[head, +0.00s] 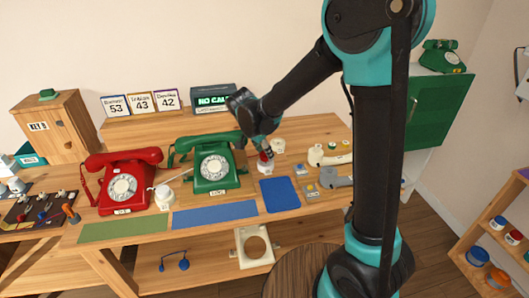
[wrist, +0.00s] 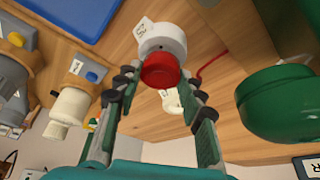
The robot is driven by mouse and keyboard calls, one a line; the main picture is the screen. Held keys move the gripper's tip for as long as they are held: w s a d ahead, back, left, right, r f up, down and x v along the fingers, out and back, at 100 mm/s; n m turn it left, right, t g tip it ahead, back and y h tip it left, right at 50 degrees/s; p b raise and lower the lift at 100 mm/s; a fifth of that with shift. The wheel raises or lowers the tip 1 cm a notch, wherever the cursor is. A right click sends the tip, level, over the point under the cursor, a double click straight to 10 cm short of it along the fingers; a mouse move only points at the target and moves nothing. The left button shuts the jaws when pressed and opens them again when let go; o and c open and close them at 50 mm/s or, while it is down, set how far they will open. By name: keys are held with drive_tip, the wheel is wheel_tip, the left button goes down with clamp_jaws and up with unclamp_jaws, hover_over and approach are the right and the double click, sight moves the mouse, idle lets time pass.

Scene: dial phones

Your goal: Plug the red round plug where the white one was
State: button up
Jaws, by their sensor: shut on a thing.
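The red round plug (wrist: 160,72) sits between the fingertips of my gripper (wrist: 157,80), which is shut on it. The plug meets the face of a white round socket (wrist: 163,40) with a small label plate; I cannot tell how deep it sits. In the head view my gripper (head: 266,153) is over the white socket (head: 265,168), right of the green phone, and largely hides the plug. A white round piece (head: 278,146) stands just behind. A whitish piece (wrist: 171,101) shows beyond the plug in the wrist view; I cannot tell if it is the white plug.
The green phone (head: 213,168) and red phone (head: 124,184) stand to the left. A white round socket (head: 164,196) is between them. A blue mat (head: 279,194) lies in front of my gripper. Several small fittings (head: 325,178) crowd the bench to the right.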

drive_tip(key=shift+f, duration=0.65)
idle(0.3)
drive_tip(key=o, duration=1.1)
drive_tip(key=shift+r, duration=0.1)
drive_tip(key=v, duration=1.1)
drive_tip(key=shift+a+r, duration=0.1)
drive_tip(key=shift+r, duration=0.3)
drive_tip(key=shift+s, duration=0.1)
